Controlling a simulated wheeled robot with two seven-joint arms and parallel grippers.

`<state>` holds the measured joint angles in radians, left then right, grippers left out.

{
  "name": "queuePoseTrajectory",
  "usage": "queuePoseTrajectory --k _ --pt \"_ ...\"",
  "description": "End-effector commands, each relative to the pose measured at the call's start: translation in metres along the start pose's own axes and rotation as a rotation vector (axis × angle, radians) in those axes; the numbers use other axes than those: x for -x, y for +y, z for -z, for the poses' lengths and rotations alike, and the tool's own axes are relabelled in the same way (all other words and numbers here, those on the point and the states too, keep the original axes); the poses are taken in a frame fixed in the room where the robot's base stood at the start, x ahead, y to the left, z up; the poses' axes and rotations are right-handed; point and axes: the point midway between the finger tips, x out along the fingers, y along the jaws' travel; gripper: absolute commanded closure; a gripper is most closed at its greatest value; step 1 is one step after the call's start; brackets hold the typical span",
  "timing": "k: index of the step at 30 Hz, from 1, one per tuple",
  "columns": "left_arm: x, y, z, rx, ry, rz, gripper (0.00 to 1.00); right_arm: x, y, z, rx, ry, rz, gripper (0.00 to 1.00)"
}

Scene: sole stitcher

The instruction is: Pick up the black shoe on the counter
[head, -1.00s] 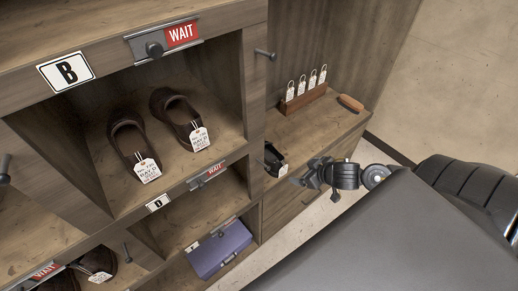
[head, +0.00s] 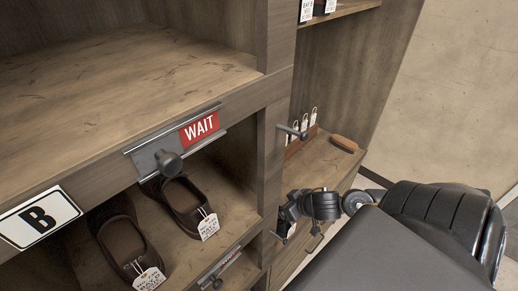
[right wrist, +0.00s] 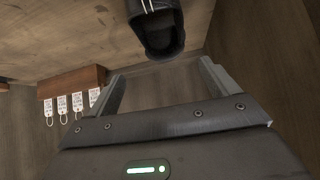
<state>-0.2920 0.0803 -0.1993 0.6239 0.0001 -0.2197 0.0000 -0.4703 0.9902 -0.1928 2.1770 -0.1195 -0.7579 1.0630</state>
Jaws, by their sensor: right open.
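The black shoe (right wrist: 160,32) shows at the top of the right wrist view, partly cut off by the frame edge, with pale strings on it. My right gripper (right wrist: 162,82) is open and empty. Its two fingers point toward the shoe, whose near end lies just beyond and between the fingertips; I see no finger closed on it. In the head view my right gripper (head: 286,214) is over the counter (head: 322,160), beside the cabinet's upright divider, and largely hides the shoe there. My left gripper is not in view.
A wooden tag rack (right wrist: 73,81) with several white tags stands on the counter. A wooden-handled tool (head: 344,144) lies near the counter's right end. The divider (head: 273,165) with a protruding peg (head: 292,131) is close left. Brown shoes (head: 186,205) sit in cubby B.

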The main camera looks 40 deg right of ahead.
Motion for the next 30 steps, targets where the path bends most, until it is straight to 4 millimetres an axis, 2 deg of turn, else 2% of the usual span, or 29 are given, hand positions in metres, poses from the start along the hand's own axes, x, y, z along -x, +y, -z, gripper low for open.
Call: queuePoseTrajectory --k 3,9,19,27,30 --pt "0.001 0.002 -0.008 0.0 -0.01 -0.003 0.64 -0.021 -0.006 0.007 0.007 0.006 0.01 0.14" --pt "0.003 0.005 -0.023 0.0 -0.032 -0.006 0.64 -0.051 -0.008 0.009 0.011 0.004 0.014 0.14" --pt "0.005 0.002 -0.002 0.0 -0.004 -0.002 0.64 -0.065 -0.007 0.008 0.011 0.003 0.012 0.14" --pt "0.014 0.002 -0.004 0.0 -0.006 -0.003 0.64 -0.102 -0.006 0.008 0.01 0.005 0.011 0.14" --pt "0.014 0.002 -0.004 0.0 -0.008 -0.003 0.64 -0.109 -0.006 0.007 0.011 0.004 0.012 0.14"
